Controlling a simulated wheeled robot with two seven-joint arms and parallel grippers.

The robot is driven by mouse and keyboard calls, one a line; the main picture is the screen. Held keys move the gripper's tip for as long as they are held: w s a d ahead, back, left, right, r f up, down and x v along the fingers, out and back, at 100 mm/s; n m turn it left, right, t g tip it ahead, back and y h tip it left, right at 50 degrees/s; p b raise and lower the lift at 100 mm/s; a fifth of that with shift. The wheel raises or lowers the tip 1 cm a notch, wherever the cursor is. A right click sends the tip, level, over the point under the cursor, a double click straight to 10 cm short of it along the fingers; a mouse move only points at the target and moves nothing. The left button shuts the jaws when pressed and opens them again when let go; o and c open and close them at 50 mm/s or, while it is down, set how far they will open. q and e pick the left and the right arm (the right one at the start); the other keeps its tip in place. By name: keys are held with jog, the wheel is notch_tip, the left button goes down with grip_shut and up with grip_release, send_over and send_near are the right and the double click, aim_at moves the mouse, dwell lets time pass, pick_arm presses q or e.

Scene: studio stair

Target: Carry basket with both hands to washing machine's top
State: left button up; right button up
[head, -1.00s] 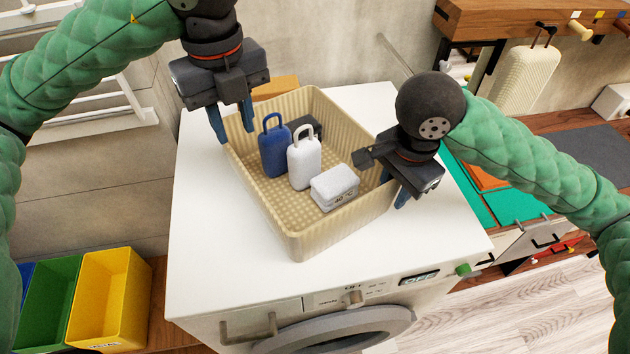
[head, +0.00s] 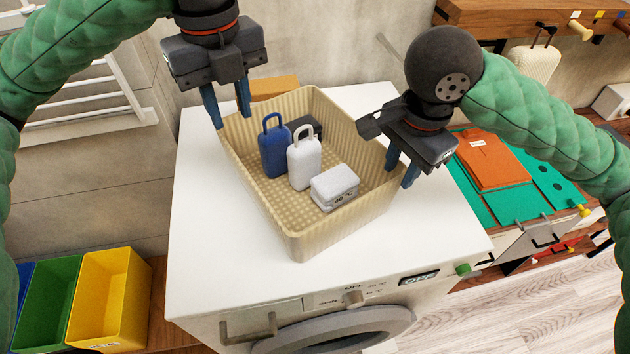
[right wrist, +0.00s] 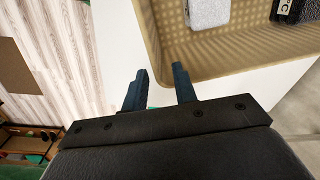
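The beige basket (head: 345,225) stands upright on the white top of the washing machine (head: 215,260). Inside are a blue case (head: 274,152), a white case (head: 304,160), a small white box (head: 334,187) and a dark item (head: 304,127), partly hidden. My left gripper (head: 229,112) is open, with its fingers at the basket's upper-left rim; contact cannot be told. My right gripper (head: 401,172) is open at the right rim. In the right wrist view, its fingers (right wrist: 160,74) are apart, one overlapping the basket wall (right wrist: 165,50) and the other outside it.
An orange-brown block (head: 274,87) sits behind the basket. Yellow (head: 110,295) and green (head: 50,300) bins stand at lower left. A bench with a green mat (head: 518,205) is at right. The machine's front top is clear.

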jog(key=shift+r, duration=2.05)
jog(key=shift+s+f, duration=0.1)
